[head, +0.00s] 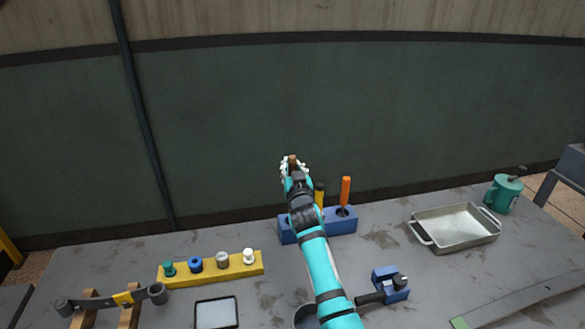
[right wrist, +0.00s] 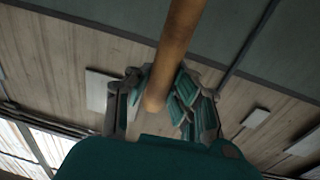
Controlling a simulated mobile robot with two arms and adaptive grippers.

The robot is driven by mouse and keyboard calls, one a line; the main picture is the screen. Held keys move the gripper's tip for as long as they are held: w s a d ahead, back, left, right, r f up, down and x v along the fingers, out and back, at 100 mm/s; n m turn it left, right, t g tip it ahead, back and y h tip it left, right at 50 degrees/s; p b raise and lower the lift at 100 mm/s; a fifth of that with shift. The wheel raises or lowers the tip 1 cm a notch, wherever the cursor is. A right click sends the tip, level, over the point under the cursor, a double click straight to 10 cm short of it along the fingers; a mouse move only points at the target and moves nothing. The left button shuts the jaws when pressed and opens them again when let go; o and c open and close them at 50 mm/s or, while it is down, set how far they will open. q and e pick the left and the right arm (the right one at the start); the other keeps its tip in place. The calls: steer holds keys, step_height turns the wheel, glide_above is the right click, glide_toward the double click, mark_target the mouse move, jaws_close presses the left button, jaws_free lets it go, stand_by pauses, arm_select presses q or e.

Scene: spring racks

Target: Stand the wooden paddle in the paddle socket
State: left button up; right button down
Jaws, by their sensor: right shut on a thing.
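The wooden paddle shows as a brown round handle (right wrist: 180,45) in the right wrist view, with its rounded end between my finger pads. In the head view only a small brown tip (head: 292,159) shows at my fingers. My right gripper (head: 296,168) is shut on it, raised above the back of the table. Below and partly behind my right arm is a blue block (head: 343,225) holding upright tools. My arm hides part of this block, and I cannot see which opening in it is the paddle socket. My left gripper is out of view.
An orange-handled tool (head: 345,190) and a yellow-and-black one (head: 319,194) stand in the blue block close to my arm. A yellow rack (head: 212,274) with several spools is left, a metal tray (head: 456,236) right. A small blue holder (head: 394,292) stands in front.

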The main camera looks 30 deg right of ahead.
steer(key=shift+f+b, duration=1.5)
steer(key=shift+f, duration=0.45)
steer(key=shift+f+b, duration=1.15)
steer(key=shift+f, duration=0.15)
steer(key=c, duration=1.2)
jaws_free()
steer(key=shift+o, duration=0.2)
